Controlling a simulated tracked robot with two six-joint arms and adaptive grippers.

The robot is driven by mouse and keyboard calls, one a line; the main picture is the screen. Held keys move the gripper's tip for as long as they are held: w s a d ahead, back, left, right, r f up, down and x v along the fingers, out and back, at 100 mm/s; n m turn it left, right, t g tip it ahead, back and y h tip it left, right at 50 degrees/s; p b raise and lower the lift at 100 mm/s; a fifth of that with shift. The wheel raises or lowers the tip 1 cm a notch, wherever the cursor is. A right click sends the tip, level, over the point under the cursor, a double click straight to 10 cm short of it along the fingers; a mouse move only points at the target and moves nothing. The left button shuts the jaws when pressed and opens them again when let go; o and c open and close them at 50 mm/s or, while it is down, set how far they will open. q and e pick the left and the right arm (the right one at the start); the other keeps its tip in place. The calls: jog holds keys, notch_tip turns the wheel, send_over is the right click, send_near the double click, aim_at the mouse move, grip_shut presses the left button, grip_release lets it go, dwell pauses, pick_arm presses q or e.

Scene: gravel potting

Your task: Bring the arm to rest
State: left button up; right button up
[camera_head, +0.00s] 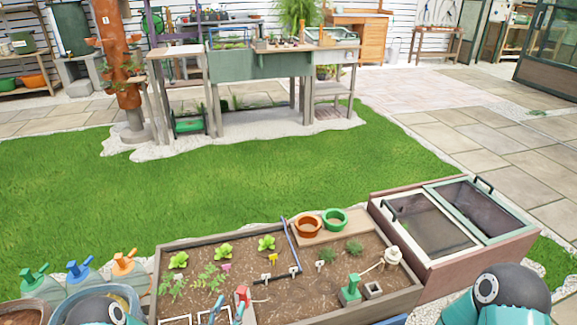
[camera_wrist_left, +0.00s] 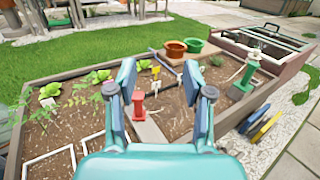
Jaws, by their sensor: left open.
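My left gripper (camera_head: 226,312) shows only by its teal fingertips at the bottom edge of the head view, over the front of the raised soil bed (camera_head: 330,301). In the left wrist view my left gripper (camera_wrist_left: 159,82) is open, its two fingers apart with nothing between them. Beyond the fingers lie the soil and a red post-like item (camera_wrist_left: 138,104), which stands apart from them. My left arm (camera_head: 97,312) enters at the lower left and my right arm (camera_head: 505,292) at the lower right. The right gripper is out of both views.
The bed holds green seedlings (camera_head: 266,243), a green-based pump-like item (camera_head: 350,290) and a blue-handled tool (camera_head: 291,245). An orange pot (camera_head: 308,226) and a green pot (camera_head: 334,218) stand at its back. A cold frame (camera_head: 460,258) adjoins the right; spray bottles (camera_head: 80,275) stand left. Lawn lies beyond.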

pick_arm(q)
jog(key=s+d+f+m+g+h+b, duration=0.25)
jog(key=s+d+m+g+h, duration=0.55)
jog(key=d, duration=0.4)
jog(key=s+d+f+m+g+h+b, duration=0.1)
jog(key=s+d+f+m+g, duration=0.15)
jog(key=s+g, duration=0.35)
jog(key=s+d+f+m+g, duration=0.1)
jog(key=s+f+m+g, duration=0.2)
jog(key=s, duration=0.5)
jog(key=s+a+f+m+g+y+b, duration=0.45)
jog(key=s+a+f+m+y, duration=0.5)
jog(key=m, duration=0.35)
jog(key=w+a+m+t, duration=0.3)
jog(key=w+m+t, duration=0.2)
jog(key=w, duration=0.2)
notch_tip(320, 180, up, 37)
jog(key=p, duration=3.7)
jog(key=shift+s+d+n, duration=0.15)
jog(key=shift+s+n, duration=0.15)
jog(key=shift+n, duration=0.05)
